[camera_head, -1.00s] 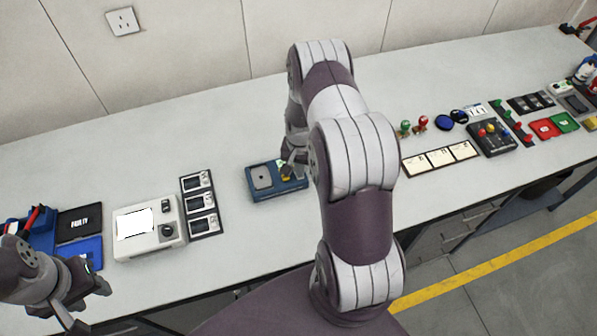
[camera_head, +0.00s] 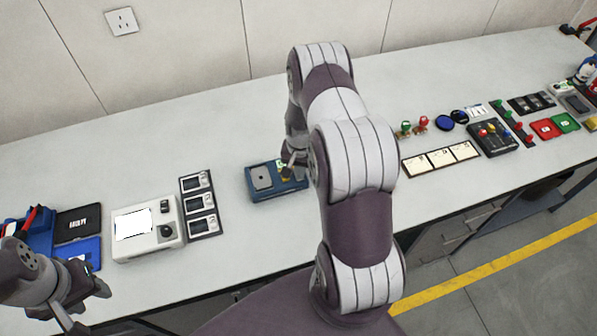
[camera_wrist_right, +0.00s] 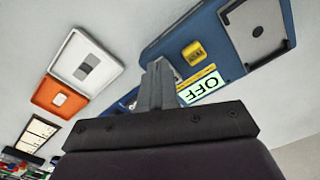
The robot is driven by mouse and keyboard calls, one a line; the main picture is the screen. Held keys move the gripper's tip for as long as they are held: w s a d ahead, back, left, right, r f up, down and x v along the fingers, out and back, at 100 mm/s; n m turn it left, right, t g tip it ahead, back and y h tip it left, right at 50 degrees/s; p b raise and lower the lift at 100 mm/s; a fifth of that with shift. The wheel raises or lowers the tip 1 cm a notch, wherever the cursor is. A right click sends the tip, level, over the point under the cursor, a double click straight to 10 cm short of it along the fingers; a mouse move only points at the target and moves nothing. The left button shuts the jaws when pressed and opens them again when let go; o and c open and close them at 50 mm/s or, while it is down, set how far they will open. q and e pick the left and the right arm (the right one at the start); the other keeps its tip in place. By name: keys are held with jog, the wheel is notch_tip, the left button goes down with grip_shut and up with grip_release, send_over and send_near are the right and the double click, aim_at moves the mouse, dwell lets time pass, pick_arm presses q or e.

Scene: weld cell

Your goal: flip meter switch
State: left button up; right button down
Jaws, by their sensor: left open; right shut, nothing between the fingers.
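A blue meter box (camera_head: 272,195) lies on the bench in the head view, left of my right arm. My right gripper (camera_head: 289,172) is shut and empty over the box's right part. Its fingers (camera_wrist_right: 158,70) hide part of the box beside the display; whether they touch it I cannot tell. The switch is not clearly seen. My left gripper (camera_head: 97,292) is open and empty at the bench's front left.
A white instrument (camera_head: 148,252) with a blank screen and a black card of modules (camera_head: 201,206) stand left of the box. Label cards (camera_head: 440,159) and a dark control box (camera_head: 492,139) lie to the right. The bench behind the blue box is clear.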

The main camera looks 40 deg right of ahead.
jog(key=shift+r+p, duration=0.3)
jog(key=shift+r, duration=0.15)
notch_tip(320, 180, up, 6)
jog(key=p, duration=0.4)
jog(key=s+a+r+n+b, duration=0.5)
jog(key=s+a, duration=0.1)
jog(key=a, duration=0.2)
jog(key=s+a+r+n+t+b, duration=0.1)
jog(key=s+a+r+n+b, duration=0.3)
jog(key=a, duration=0.4)
jog(key=shift+s+a+r+n+b, duration=0.3)
jog(key=shift+s+r+n+b, duration=0.15)
jog(key=shift+s+b, duration=0.35)
jog(key=shift+d, duration=0.1)
